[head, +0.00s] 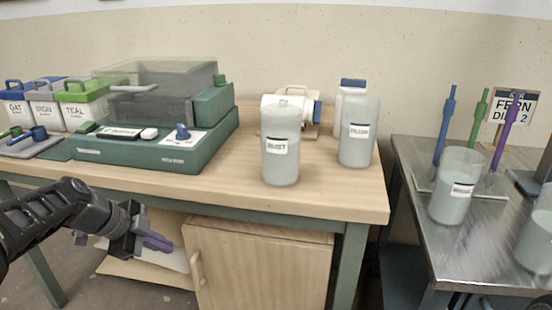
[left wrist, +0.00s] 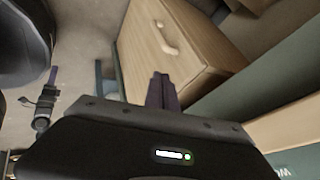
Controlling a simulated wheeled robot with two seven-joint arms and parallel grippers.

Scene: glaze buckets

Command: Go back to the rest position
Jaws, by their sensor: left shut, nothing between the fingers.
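My left gripper (head: 158,243) is in front of the wooden bench, below its top edge and left of the cabinet door. Its purple-tipped fingers are shut with nothing between them. They also show in the left wrist view (left wrist: 162,90), pointing toward the wooden cabinet (left wrist: 160,45) with its handle. My right gripper is in neither view.
The wooden bench (head: 340,200) carries a green machine (head: 150,150) with a clear lid, labelled buckets at left and two lidless-looking pale containers (head: 281,165), (head: 358,150). At right, a metal table (head: 420,165) holds another container (head: 450,205) and upright coloured tools.

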